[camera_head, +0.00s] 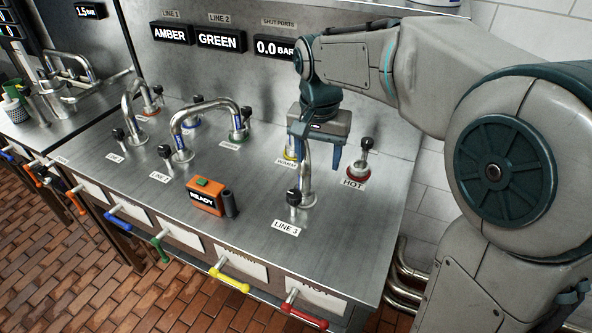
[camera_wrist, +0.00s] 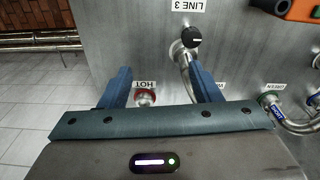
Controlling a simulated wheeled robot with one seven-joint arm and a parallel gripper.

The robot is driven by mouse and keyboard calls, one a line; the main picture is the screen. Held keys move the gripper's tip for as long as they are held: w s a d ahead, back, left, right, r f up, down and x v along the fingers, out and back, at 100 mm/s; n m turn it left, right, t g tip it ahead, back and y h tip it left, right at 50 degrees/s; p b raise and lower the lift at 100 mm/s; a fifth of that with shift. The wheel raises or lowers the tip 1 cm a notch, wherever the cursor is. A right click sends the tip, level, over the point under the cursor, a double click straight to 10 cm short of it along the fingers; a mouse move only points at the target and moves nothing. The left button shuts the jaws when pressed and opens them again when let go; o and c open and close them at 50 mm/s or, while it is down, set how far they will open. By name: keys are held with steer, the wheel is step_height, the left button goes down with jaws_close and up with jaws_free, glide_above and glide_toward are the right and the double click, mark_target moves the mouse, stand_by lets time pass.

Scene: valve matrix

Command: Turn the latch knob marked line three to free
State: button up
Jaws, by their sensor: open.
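The line three latch knob (camera_head: 293,197) is a black round knob at the foot of a steel hose pipe (camera_head: 307,175), behind the plate LINE 3 (camera_head: 286,228). In the wrist view the knob (camera_wrist: 191,37) shows beyond my fingertips, with a pale mark on its face. The plate (camera_wrist: 190,5) reads upside down there. My gripper (camera_head: 318,152) is open, above the bench and behind the knob, apart from it. In the wrist view the right finger of my gripper (camera_wrist: 160,78) overlaps the pipe; I cannot tell if they touch. The pipe's upper part is hidden by my gripper.
The red HOT port (camera_head: 357,172) with its own knob stands right of my gripper. The yellow WARM port (camera_head: 290,154) is partly hidden behind it. An orange READY box (camera_head: 205,197) sits left of the line three knob. Another arched pipe (camera_head: 205,102) stands farther left.

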steer(key=m, duration=0.1)
glide_toward(294, 194)
steer(key=shift+g, duration=0.4)
steer(key=f, duration=0.8)
steer(key=shift+w+d+f, duration=0.1)
steer(key=shift+w+f, duration=0.25)
steer(key=c, duration=1)
